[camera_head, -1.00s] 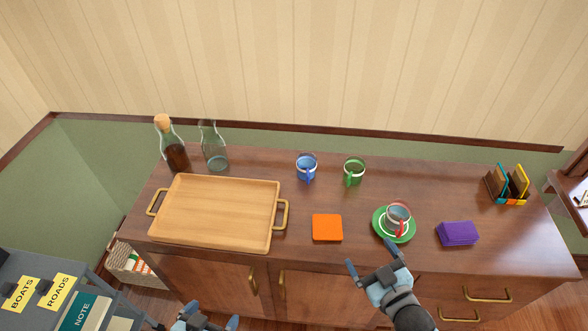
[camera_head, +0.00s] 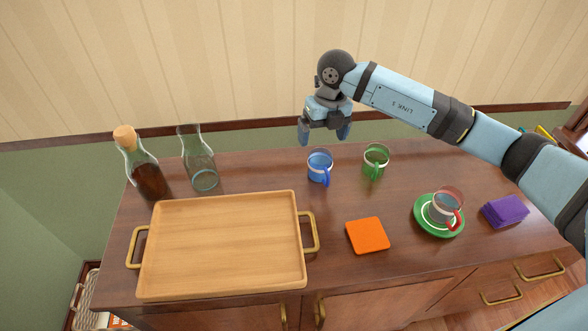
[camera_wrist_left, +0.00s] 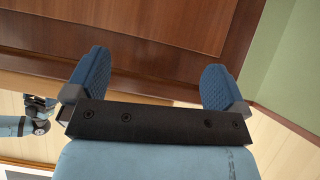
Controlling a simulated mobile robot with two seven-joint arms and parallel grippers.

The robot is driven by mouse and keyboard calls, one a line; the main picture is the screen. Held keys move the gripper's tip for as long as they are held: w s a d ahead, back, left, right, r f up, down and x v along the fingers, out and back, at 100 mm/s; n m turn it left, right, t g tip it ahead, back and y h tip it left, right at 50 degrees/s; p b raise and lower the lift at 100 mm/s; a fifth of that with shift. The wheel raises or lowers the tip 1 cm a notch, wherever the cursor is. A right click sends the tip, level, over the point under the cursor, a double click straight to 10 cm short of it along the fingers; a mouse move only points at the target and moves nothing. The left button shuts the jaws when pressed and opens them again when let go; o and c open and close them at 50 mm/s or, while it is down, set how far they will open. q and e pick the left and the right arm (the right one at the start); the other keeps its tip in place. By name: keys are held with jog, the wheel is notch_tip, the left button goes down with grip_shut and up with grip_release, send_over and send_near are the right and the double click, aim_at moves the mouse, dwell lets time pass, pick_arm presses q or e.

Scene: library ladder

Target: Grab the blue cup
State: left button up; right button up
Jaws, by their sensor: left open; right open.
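The blue cup (camera_head: 319,168) stands upright on the wooden sideboard, its handle toward the front right. My right gripper (camera_head: 324,136) is open and empty, fingers pointing down, above and slightly behind the blue cup in the head view. It looks apart from the cup. My left gripper (camera_wrist_left: 155,85) is open and empty in the left wrist view, in front of a brown wooden surface. The head view does not show the left gripper's fingers.
A green cup (camera_head: 376,161) stands right of the blue cup. A red-handled cup (camera_head: 446,207) sits on a green saucer (camera_head: 425,219). A wooden tray (camera_head: 222,245), corked bottle (camera_head: 146,175), glass carafe (camera_head: 200,165), orange square (camera_head: 367,235) and purple stack (camera_head: 505,210) share the sideboard.

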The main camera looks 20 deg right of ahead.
jog(key=w+d+h, duration=0.1)
jog(key=d, duration=0.1)
send_over(322, 170)
jog(key=w+d, duration=0.2)
notch_tip(322, 170, down, 6)
jog(key=f, duration=0.1)
jog(key=shift+w+a+f, duration=0.1)
jog(key=shift+a+f, duration=0.1)
jog(key=shift+f, duration=0.75)
jog(key=shift+w+a+f, duration=0.1)
jog(key=shift+a+f, duration=0.05)
jog(key=shift+f, duration=0.75)
jog(key=shift+a+f, duration=0.2)
jog(key=shift+f, duration=0.75)
jog(key=c, duration=1.1)
